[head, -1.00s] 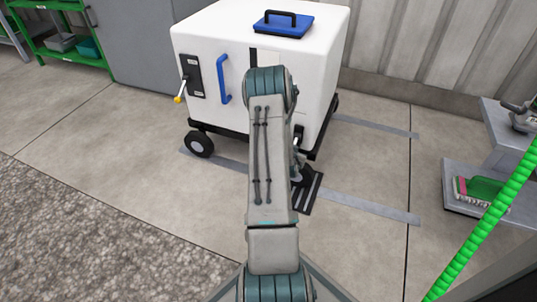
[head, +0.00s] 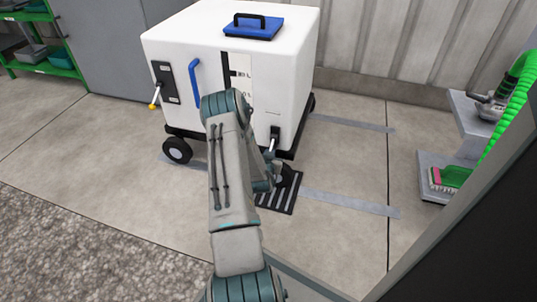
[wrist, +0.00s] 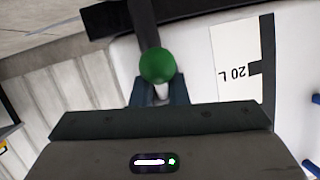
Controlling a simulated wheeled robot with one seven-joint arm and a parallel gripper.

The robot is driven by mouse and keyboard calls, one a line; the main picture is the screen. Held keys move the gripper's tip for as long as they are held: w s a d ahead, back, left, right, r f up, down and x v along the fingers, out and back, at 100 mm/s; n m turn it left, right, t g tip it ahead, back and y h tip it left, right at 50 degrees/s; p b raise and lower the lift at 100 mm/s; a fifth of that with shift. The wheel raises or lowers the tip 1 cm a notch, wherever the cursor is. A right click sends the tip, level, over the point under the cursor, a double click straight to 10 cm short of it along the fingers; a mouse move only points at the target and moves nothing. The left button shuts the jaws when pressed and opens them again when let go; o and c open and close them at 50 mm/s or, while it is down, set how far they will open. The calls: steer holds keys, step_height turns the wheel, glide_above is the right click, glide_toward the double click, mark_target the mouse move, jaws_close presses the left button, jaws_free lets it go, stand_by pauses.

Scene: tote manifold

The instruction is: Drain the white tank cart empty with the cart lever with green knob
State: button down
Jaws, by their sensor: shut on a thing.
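The white tank cart (head: 230,60) stands upright with a blue lid (head: 252,27) on top. The green knob (wrist: 158,66) of the cart lever sits between my gripper's fingertips (wrist: 158,92) in the wrist view, and the jaws are shut on it. The lever's dark bar (wrist: 145,22) runs away from the knob. In the head view the lever's black mount (head: 275,131) is low on the cart's front; the knob is hidden there behind my arm and gripper. A strip marked 20 L (wrist: 233,62) shows on the cart; its liquid level is not readable.
A dark floor grate (head: 280,197) lies below the lever. A second lever with a yellow knob (head: 153,106) is on the cart's left. Grey steps (head: 462,135) with a brush (head: 445,178) and a green hose (head: 510,100) stand right. Floor to the left is open.

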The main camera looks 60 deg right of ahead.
steer(key=c, duration=1.4)
jaws_free()
steer(key=shift+w+a+f, duration=0.1)
steer(key=shift+a+f, duration=0.05)
steer(key=shift+f, duration=0.25)
steer(key=shift+w+a+f, duration=0.1)
steer(key=shift+a+f, duration=0.05)
steer(key=shift+f, duration=0.25)
steer(key=shift+c, duration=0.2)
steer(key=shift+s+d+r, duration=0.1)
steer(key=shift+d+r, duration=0.05)
steer(key=shift+r, duration=0.1)
steer(key=p+v, duration=0.5)
steer(key=v, duration=0.9)
steer(key=shift+d, duration=0.1)
